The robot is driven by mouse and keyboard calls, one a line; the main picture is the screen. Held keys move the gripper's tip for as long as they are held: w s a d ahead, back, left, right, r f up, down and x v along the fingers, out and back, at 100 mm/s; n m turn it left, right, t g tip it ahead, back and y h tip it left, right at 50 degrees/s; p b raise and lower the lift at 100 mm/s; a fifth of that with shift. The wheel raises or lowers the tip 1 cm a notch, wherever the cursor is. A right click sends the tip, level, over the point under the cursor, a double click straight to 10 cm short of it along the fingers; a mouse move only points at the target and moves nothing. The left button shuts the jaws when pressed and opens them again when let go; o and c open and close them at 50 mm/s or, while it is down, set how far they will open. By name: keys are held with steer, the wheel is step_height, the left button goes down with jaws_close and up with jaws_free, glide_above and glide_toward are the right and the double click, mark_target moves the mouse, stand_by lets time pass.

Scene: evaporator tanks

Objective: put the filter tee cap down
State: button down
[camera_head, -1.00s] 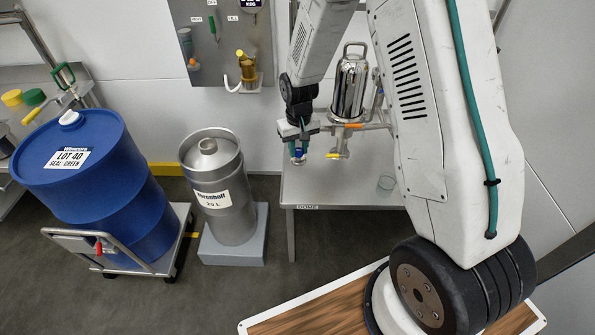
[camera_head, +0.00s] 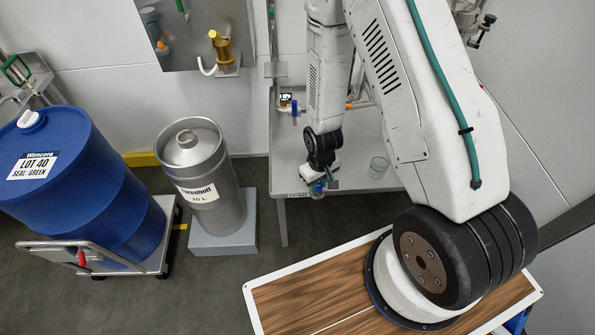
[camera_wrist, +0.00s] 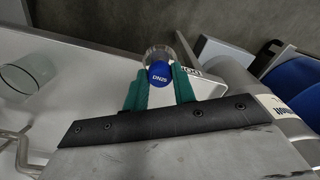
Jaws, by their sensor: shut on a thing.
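The filter tee cap (camera_wrist: 160,73) is a round blue piece marked DN25 with a clear, glassy rim behind it. In the wrist view it sits between the teal fingers of my gripper (camera_wrist: 160,84), which is shut on it. In the head view my gripper (camera_head: 319,188) is low at the front edge of the grey table (camera_head: 345,183), and a small blue bit of the cap shows at its tip. I cannot tell whether the cap touches the table.
A clear glass beaker (camera_head: 378,167) stands on the table to the right of my gripper. A steel keg (camera_head: 205,175) on a grey block (camera_head: 224,237) and a blue drum (camera_head: 85,190) on a trolley (camera_head: 115,255) stand to the left. Pipework (camera_head: 360,105) is at the back.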

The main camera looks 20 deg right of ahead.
steer(key=shift+s+f, duration=0.4)
steer(key=shift+s, duration=0.05)
steer(key=w, duration=0.5)
steer(key=w+a+f, duration=0.1)
steer(key=w, duration=0.9)
steer(key=shift+a+f, duration=0.2)
steer(key=shift+f, duration=0.05)
steer(key=shift+w+f, duration=0.2)
steer(key=shift+f, duration=1.6)
steer(key=c, duration=1.1)
jaws_free()
steer(key=shift+f, duration=0.1)
steer(key=shift+c, duration=0.2)
